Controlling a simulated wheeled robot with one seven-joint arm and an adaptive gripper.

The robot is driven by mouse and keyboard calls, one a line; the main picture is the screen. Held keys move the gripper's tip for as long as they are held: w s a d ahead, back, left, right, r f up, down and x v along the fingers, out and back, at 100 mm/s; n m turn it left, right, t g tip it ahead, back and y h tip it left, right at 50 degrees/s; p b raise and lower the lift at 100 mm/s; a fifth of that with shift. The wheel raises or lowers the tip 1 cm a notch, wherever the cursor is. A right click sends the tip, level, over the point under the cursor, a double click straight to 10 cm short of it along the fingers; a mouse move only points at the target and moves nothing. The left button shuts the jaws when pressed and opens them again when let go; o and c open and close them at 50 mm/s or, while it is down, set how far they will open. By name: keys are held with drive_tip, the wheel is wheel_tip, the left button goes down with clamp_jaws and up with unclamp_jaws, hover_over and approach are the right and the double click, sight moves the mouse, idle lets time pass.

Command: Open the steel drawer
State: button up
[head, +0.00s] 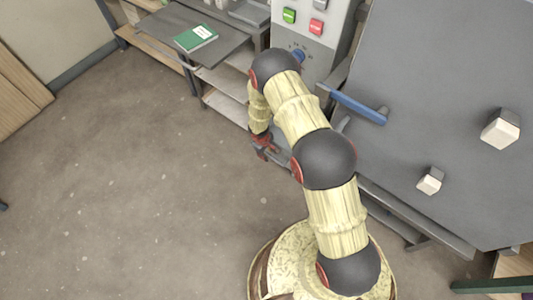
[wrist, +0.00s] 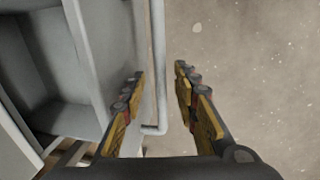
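The steel drawer shows in the wrist view as a light grey front panel (wrist: 92,40) with a long thin bar handle (wrist: 158,70) standing off it. The handle's near end bends back toward the panel. My gripper (wrist: 160,72) is open, with one finger on each side of the bar. A narrow gap shows on both sides of the bar, so I see no firm contact. In the head view my gripper (head: 265,150) hangs low beside the grey unit, and my arm hides most of the drawer there.
A grey hollow compartment (wrist: 40,70) lies left of the drawer front in the wrist view. A control box with green and red buttons (head: 312,30) and a large grey panel with a blue handle (head: 360,107) stand close to my arm. The floor (head: 150,180) at left is clear.

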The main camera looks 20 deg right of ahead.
drive_tip(key=c, duration=0.4)
drive_tip(key=c, duration=0.3)
clamp_jaws()
